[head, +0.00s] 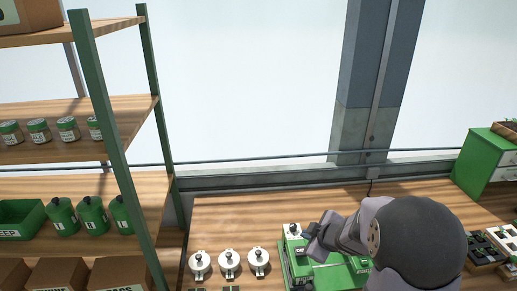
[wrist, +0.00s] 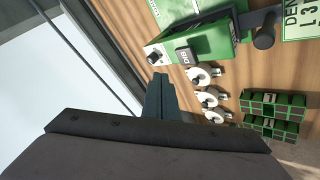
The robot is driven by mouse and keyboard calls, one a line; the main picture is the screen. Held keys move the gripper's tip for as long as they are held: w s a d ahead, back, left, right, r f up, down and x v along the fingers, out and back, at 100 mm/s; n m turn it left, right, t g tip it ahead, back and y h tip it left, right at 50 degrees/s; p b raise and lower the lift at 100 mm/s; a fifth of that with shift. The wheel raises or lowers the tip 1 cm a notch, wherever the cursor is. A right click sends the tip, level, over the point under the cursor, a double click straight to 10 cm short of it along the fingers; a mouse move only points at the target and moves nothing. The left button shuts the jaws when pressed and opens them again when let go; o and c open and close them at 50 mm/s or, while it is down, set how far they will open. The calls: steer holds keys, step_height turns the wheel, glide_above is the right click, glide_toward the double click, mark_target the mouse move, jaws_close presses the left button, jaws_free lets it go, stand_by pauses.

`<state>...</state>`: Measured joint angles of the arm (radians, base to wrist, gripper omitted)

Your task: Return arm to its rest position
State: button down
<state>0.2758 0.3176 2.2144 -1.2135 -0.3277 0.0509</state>
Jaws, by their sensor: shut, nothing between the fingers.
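My gripper (head: 312,247) shows in the head view at the lower middle, on my arm that reaches in from the right. It is beside and partly in front of the green seeder machine (head: 340,276). In the wrist view my gripper (wrist: 160,80) has its dark fingers together, with nothing between them. The green machine (wrist: 220,28) lies beyond and to the right of the fingers there, with a black knob and a dark button block on it. My arm hides part of the machine in the head view.
Several white lidded pots (head: 229,259) with black knobs stand left of the machine. Green-and-black cell trays (wrist: 272,104) lie near them in the wrist view. A shelf (head: 110,120) with jars and green canisters stands at left. A green cabinet (head: 480,165) stands at right.

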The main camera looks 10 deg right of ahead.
steer(key=s+d+f+m+g+h, duration=0.4)
steer(key=s+d+f+m, duration=0.15)
steer(key=s+d, duration=0.3)
steer(key=s+f+m+g, duration=0.2)
steer(key=s+m+g, duration=0.2)
steer(key=s, duration=0.7)
steer(key=s+a+r+m+g+y, duration=0.1)
steer(key=s+a+m+g+y, duration=0.15)
steer(key=s+a, duration=0.7)
steer(key=w+a+r+t+b, duration=0.1)
steer(key=w+a+r, duration=0.1)
steer(key=a, duration=0.3)
steer(key=shift+r+n+t, duration=0.35)
steer(key=shift+r+n, duration=0.05)
steer(key=shift+r, duration=0.2)
